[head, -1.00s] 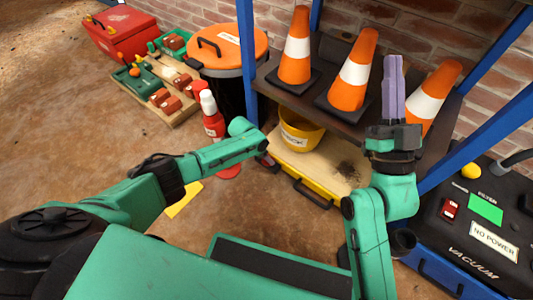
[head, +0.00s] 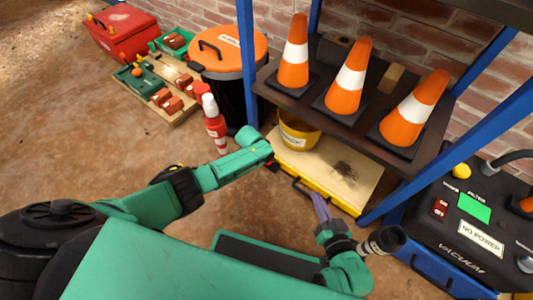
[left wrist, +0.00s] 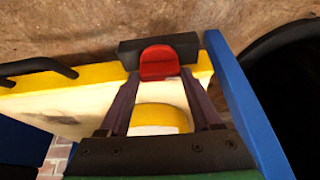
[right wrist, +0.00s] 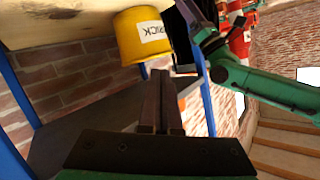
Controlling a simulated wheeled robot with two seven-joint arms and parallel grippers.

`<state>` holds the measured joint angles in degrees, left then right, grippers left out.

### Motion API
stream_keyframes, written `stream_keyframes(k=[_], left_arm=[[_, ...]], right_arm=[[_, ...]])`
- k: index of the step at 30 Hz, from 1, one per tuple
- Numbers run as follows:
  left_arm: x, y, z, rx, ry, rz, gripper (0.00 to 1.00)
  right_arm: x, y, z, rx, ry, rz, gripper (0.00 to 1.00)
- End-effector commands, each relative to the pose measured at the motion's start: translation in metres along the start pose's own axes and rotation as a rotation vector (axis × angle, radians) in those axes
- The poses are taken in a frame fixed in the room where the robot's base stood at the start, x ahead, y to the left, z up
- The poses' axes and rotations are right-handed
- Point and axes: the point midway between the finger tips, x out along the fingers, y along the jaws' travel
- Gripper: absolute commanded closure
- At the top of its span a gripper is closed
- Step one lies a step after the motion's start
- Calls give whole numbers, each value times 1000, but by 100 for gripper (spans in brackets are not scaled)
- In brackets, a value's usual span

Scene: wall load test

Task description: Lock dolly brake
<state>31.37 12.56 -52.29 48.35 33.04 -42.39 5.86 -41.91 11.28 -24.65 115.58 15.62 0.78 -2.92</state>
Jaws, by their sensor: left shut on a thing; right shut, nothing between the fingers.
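The dolly is a pale board with a yellow edge (head: 318,192) and a black handle, low under the shelf; its yellow edge also shows in the left wrist view (left wrist: 100,74). A red brake pedal (left wrist: 158,62) sits in a black block on that edge. My left gripper (head: 271,162) is at the dolly's left front corner, its fingertips (left wrist: 160,76) on either side of the pedal. My right gripper (head: 316,198) is shut and empty, fingers together (right wrist: 161,90), in front of the dolly. A yellow labelled bucket (head: 299,132) stands on the board.
Several orange cones stand on the dark shelf (head: 300,102) above, between blue posts (head: 247,60). A black vacuum (head: 465,215) stands at right. Open floor lies left of the dolly.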

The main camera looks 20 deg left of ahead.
Motion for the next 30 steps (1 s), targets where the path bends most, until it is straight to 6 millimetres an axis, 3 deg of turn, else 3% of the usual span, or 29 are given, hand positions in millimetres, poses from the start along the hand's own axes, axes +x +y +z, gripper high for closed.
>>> stream_keyframes(k=[3,7,23,24,26,30], left_arm=[[0,1,0,-25,-2,-9,91],[0,0,0,-42,-2,-18,91],[0,0,0,-57,-1,-23,91],[0,0,0,-57,-1,-22,24],[0,0,0,-57,-1,-22,5],[0,0,0,-56,-1,-22,5]], right_arm=[[-9,-1,19,15,-53,5,100],[-13,-1,27,23,-78,8,100],[-12,-2,25,22,-76,6,100],[-12,-2,25,22,-76,6,100],[-12,-2,25,22,-75,6,100],[-12,-2,25,22,-75,6,100]])
